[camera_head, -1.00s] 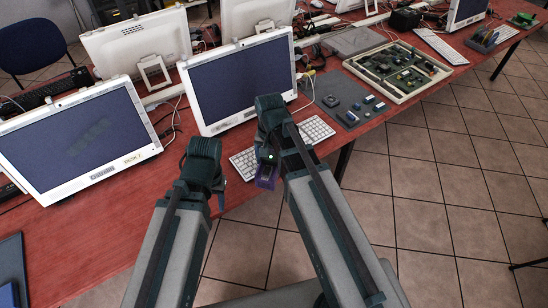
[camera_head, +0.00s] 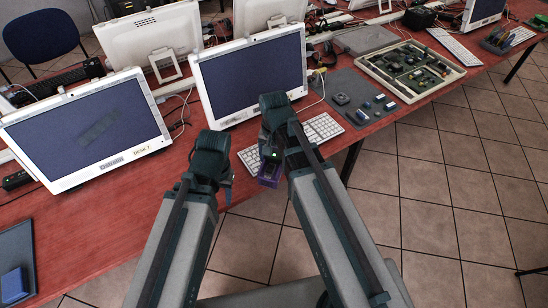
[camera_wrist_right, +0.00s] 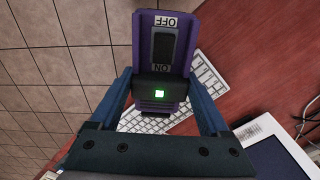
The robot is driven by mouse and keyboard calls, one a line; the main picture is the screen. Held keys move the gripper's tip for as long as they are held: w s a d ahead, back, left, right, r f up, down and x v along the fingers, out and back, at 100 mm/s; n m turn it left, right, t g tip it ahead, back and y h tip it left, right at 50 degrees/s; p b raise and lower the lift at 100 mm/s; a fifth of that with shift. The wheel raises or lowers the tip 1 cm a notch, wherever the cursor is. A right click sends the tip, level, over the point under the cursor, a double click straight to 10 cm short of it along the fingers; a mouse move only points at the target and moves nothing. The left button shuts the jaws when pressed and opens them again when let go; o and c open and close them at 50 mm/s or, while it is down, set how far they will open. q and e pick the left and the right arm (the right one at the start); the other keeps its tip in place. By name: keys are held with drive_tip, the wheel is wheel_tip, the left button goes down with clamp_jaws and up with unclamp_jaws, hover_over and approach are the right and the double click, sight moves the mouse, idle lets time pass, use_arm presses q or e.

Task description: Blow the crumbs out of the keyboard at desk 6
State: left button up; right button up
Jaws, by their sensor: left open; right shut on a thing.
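A white keyboard (camera_head: 323,128) lies on the red table in front of a white-framed monitor. My right arm hides its middle; it also shows in the right wrist view (camera_wrist_right: 207,82). My right gripper (camera_head: 268,168) is shut on a purple device (camera_head: 270,180), held at the keyboard's near edge in the head view. In the right wrist view the purple device (camera_wrist_right: 147,58) has a dark switch marked ON and OFF and a lit green light; I cannot tell the switch's position. No crumbs can be made out. My left gripper (camera_head: 226,184) is open and empty, left of the keyboard.
The monitor (camera_head: 250,75) stands behind the keyboard; another monitor (camera_head: 85,130) stands to its left. A grey mat (camera_head: 350,112) with small parts and a tray (camera_head: 457,76) of circuit boards lie right. A blue block (camera_head: 12,284) lies at lower left. Cables run between the monitors.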

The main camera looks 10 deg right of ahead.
idle(0.5)
wheel_tip(320, 180, up, 6)
drive_tip(key=p, duration=0.6)
drive_tip(key=shift+r, duration=0.1)
